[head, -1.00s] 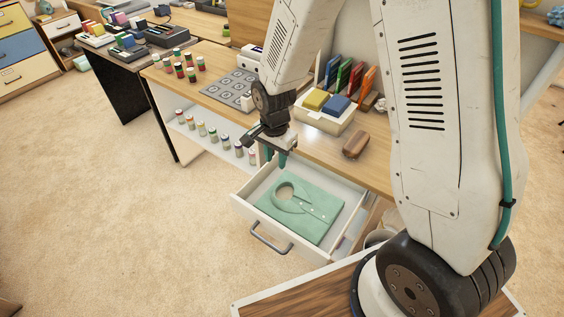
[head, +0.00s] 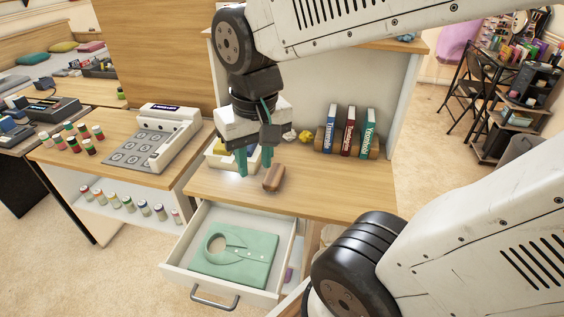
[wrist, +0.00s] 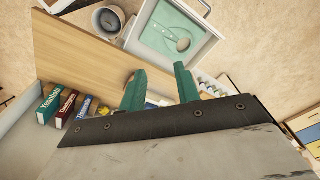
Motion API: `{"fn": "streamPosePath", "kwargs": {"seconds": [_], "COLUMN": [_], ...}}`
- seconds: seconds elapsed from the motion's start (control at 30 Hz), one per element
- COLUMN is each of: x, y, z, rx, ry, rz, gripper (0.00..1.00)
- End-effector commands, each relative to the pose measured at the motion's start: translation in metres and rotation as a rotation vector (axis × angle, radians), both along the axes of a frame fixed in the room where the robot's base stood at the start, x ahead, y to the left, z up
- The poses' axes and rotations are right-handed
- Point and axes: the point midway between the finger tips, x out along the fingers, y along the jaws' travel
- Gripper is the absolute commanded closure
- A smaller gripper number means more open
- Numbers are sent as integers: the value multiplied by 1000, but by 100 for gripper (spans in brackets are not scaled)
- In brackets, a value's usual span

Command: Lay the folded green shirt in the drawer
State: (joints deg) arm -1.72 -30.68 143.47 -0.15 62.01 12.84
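The folded green shirt (head: 235,254) lies flat in the open white drawer (head: 172,266). Its collar is at the left and its buttons show on top. The shirt (wrist: 166,34) and drawer (wrist: 205,47) also show in the wrist view. My gripper (head: 254,168) is above the desk top, behind the drawer and apart from the shirt. Its two green fingers stand apart with nothing between them. The gripper (wrist: 160,83) looks open and empty in the wrist view too.
A brown block (head: 273,178) lies on the desk (head: 330,190) just right of my fingers. A pale bin (head: 218,155) is partly hidden behind them. Upright books (head: 349,132) stand at the back right. A white device with a keypad (head: 150,140) and several small jars (head: 80,138) are left.

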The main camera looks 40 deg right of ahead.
Motion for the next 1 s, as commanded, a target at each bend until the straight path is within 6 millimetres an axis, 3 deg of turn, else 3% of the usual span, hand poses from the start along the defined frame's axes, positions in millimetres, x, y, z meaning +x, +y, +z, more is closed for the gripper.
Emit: {"fn": "streamPosePath", "kwargs": {"seconds": [0.1, 0.3, 1.0], "x": [-34, -60, -62], "y": [-6, -8, -8], "z": [14, 21, 21], "rx": [-12, -22, -23], "ry": [-20, -24, -23], "rz": [95, 182, 190], "gripper": [68, 68, 68]}}
